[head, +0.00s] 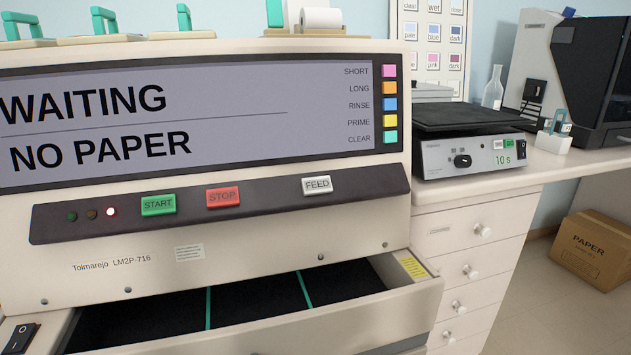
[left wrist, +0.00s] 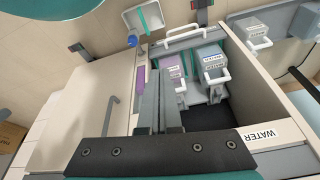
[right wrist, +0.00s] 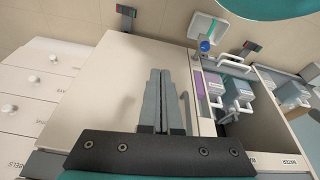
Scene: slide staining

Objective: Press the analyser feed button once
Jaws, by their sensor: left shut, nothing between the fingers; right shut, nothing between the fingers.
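The analyser (head: 120,265) fills the left of the head view. Its screen (head: 230,100) reads WAITING and NO PAPER. The white FEED button (head: 317,185) is at the right of the dark sloped button strip, beside the red STOP (head: 223,196) and green START (head: 158,204) buttons. One of three small lamps (head: 110,211) is lit. Neither gripper shows in the head view. My left gripper (left wrist: 167,105) is shut and empty in the left wrist view. My right gripper (right wrist: 160,75) is shut and empty in the right wrist view. The FEED button is not visible in the wrist views.
An open drawer (head: 425,300) with dark compartments juts out below the button strip. A paper roll (head: 321,17) sits on top of the analyser. A hotplate-like device (head: 470,150) stands on the bench at right. A PAPER carton (head: 590,250) is on the floor.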

